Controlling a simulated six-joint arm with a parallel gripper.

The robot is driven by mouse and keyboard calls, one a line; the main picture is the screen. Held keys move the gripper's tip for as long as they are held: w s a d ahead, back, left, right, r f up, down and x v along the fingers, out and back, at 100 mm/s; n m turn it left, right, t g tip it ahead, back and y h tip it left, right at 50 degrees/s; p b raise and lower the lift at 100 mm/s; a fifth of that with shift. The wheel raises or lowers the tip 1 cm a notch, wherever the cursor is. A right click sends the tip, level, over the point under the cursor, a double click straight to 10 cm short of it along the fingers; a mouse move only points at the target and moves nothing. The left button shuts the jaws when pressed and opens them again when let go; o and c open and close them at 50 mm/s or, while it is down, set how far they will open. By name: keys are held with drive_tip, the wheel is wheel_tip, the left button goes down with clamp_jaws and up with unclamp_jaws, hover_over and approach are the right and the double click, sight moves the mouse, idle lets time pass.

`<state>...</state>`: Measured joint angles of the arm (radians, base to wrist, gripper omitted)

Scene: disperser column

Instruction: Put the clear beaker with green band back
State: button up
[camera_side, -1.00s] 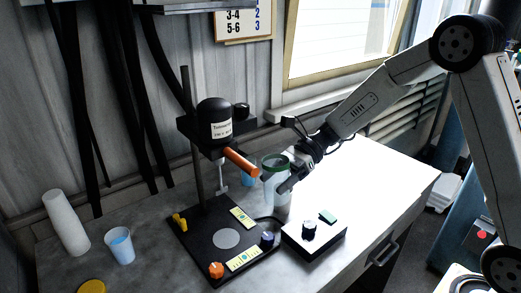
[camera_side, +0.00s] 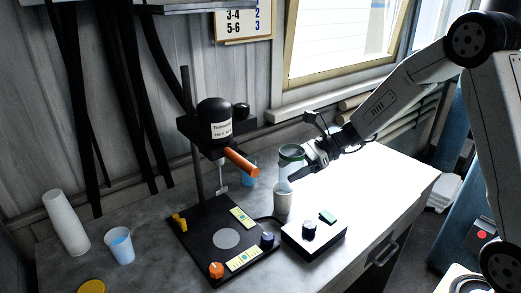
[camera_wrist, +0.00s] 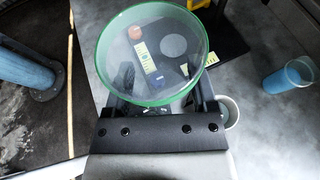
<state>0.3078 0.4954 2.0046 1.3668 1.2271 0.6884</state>
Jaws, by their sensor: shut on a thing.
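The clear beaker with green band (camera_side: 290,158) is held up above the bench, to the right of the disperser's orange handle. My gripper (camera_side: 302,170) is shut on it. In the wrist view, the beaker (camera_wrist: 104,62) fills the space between the fingers, its green rim facing the camera. In the side view, a white cup (camera_side: 283,202) stands on the bench just below the beaker; its rim also shows in the wrist view (camera_wrist: 230,108) beside my gripper. I cannot tell the gap between the beaker and this cup.
The disperser (camera_side: 214,120) stands on a black base plate (camera_side: 205,250) with an orange knob. A blue cup (camera_side: 249,172) is behind the handle. A cup with blue liquid (camera_side: 120,246) and tilted white cups (camera_side: 66,222) stand left. The bench's right side is clear.

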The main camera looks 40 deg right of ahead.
drive_tip(key=s+d+f+m+t+h, duration=0.1)
drive_tip(key=d+f+m+t+h, duration=0.2)
drive_tip(key=d, duration=1.1)
drive_tip(key=m+t+h, duration=0.3)
drive_tip(key=m, duration=0.1)
drive_tip(key=shift+d+f+m+t, duration=0.2)
drive_tip(key=shift+m+t, duration=0.2)
drive_tip(key=shift+w+d+f, duration=0.45)
drive_tip(key=shift+w+f, duration=1.1)
drive_tip(key=shift+w, duration=0.6)
drive_tip(key=shift+w+d+f, duration=0.45)
drive_tip(key=shift+w+f, duration=1.1)
drive_tip(key=shift+w, duration=0.65)
drive_tip(key=shift+w+d+f, duration=0.45)
drive_tip(key=shift+w+f, duration=1.1)
drive_tip(key=shift+w, duration=0.6)
drive_tip(key=shift+f, duration=0.1)
